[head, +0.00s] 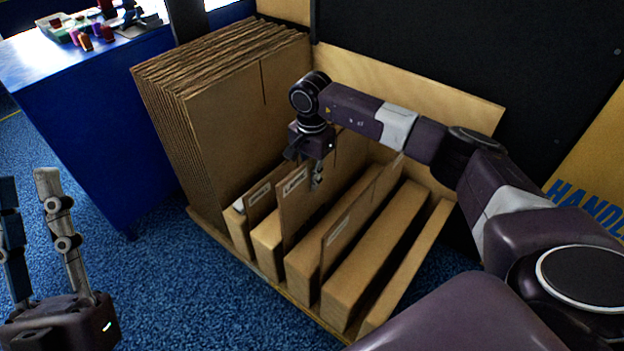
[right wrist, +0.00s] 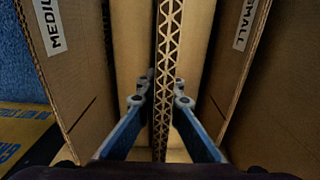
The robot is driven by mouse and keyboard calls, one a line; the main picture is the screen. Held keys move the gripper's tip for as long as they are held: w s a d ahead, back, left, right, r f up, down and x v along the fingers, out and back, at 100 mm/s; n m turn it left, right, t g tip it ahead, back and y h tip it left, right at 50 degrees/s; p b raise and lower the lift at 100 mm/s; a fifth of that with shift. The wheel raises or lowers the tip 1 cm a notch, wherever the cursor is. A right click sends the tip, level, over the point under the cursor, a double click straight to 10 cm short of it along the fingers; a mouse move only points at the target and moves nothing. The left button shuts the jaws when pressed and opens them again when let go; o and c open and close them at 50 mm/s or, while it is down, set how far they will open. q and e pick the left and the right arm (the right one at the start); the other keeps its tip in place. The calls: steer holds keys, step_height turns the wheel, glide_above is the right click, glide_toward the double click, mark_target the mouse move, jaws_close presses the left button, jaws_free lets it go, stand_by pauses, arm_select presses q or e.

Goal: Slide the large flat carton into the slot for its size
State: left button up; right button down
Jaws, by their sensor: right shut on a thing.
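My right gripper (head: 317,184) is shut on the upper edge of an upright flat carton (head: 290,208), whose label seems to begin with L. In the right wrist view the fingers (right wrist: 161,88) pinch its corrugated edge (right wrist: 163,50) from both sides. The carton stands between two other upright cartons, apart from both: one labelled SMALL (right wrist: 238,50) and one labelled MEDIUM (right wrist: 75,50). Its lower part is between wooden blocks of the rack (head: 345,290); its bottom edge is hidden, so I cannot tell how deep it sits. My left gripper (head: 27,178) is open and empty at the left.
A thick stack of tall brown cardboard sheets (head: 225,110) stands at the rack's left end. A blue table (head: 90,110) with small items is behind left. A dark wall (head: 450,40) and wooden back panel (head: 455,95) close the rear. Blue floor (head: 190,290) lies clear in front.

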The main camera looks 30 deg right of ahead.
stand_by(0.3)
steer(key=c, duration=2)
jaws_free()
steer(key=shift+c, duration=0.2)
